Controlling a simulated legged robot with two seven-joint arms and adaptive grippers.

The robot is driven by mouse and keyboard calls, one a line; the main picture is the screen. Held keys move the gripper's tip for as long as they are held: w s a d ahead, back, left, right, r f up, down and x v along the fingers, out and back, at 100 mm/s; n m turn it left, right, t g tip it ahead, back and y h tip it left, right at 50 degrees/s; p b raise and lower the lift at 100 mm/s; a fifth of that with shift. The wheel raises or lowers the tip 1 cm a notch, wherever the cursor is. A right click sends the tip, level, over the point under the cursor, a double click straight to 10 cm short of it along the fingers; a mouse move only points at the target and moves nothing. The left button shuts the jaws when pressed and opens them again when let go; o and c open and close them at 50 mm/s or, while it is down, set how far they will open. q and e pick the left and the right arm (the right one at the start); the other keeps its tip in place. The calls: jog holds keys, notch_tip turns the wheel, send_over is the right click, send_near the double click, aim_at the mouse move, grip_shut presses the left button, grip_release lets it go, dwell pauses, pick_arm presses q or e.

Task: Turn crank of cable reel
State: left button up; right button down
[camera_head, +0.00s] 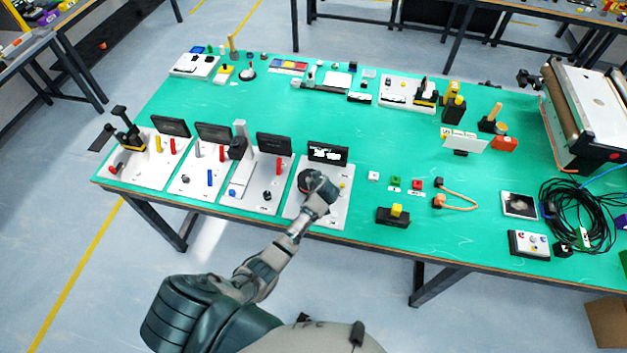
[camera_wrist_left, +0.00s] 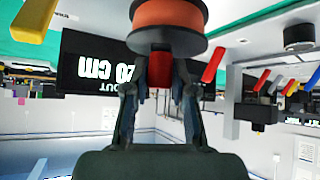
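The cable reel is at the near edge of the green table, on the rightmost of a row of white panels (camera_head: 326,215). In the left wrist view it shows close up as a dark round flange (camera_wrist_left: 170,47) over an orange winding (camera_wrist_left: 168,14). A red crank handle (camera_wrist_left: 160,72) sticks out from it. My left gripper (camera_head: 314,184) is at the reel and partly hides it. In the left wrist view its two fingers (camera_wrist_left: 160,80) lie on both sides of the handle and appear closed on it. My right gripper is not in view.
A black display (camera_head: 327,153) behind the reel shows white text; in the left wrist view (camera_wrist_left: 98,62) it appears upside down, reading "OUT" and "20 cm". Another panel with a tall grey post (camera_head: 243,150) stands to the left. A yellow-topped black box (camera_head: 394,216) stands to the right.

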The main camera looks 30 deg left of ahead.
pick_arm(q)
jog(key=o, duration=0.3)
jog(key=shift+w, duration=0.15)
jog(key=v, duration=1.2)
jog(key=shift+d+f, duration=0.1)
